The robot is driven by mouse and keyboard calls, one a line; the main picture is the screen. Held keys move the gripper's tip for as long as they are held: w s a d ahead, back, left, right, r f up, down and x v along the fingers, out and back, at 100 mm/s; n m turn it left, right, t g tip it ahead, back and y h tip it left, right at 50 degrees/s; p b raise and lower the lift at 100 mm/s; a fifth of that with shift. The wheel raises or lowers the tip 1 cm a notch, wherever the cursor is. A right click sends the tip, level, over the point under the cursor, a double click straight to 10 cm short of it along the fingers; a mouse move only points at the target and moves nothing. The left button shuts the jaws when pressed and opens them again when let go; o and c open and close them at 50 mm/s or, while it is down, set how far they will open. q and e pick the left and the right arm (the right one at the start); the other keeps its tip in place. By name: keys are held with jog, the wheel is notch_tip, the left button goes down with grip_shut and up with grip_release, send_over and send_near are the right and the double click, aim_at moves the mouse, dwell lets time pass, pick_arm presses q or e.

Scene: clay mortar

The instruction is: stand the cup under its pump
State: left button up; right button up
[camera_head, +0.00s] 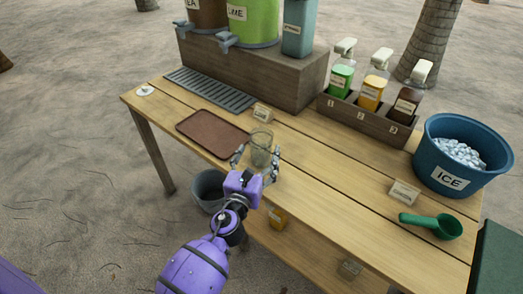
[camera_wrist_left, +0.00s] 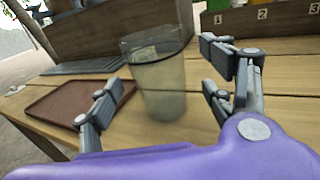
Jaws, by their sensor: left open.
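A clear glass cup (camera_head: 261,146) stands upright on the wooden table, right of the brown tray; it also shows in the left wrist view (camera_wrist_left: 160,85). It looks pale green-grey inside; I cannot tell whether it holds liquid. My left gripper (camera_head: 256,160) is open at the cup's near side, its fingers spread to either side of it, with no clear contact. Three pump bottles, green (camera_head: 341,80), orange (camera_head: 372,92) and dark brown (camera_head: 405,103), stand in a wooden rack (camera_head: 365,120) numbered 1, 2, 3. My right gripper is out of view.
The brown tray (camera_head: 212,134) lies left of the cup. A drip grate (camera_head: 210,91) and drink dispensers (camera_head: 252,22) are behind. Label cards (camera_head: 263,112), a blue ice bucket (camera_head: 462,155) and a green scoop (camera_head: 432,224) are also on the table. Table between cup and rack is mostly clear.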

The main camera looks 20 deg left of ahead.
aim_at(263, 140)
pick_arm(q)
jog(key=w, duration=0.4)
jog(key=shift+a, duration=0.2)
jog(key=c, duration=1.3)
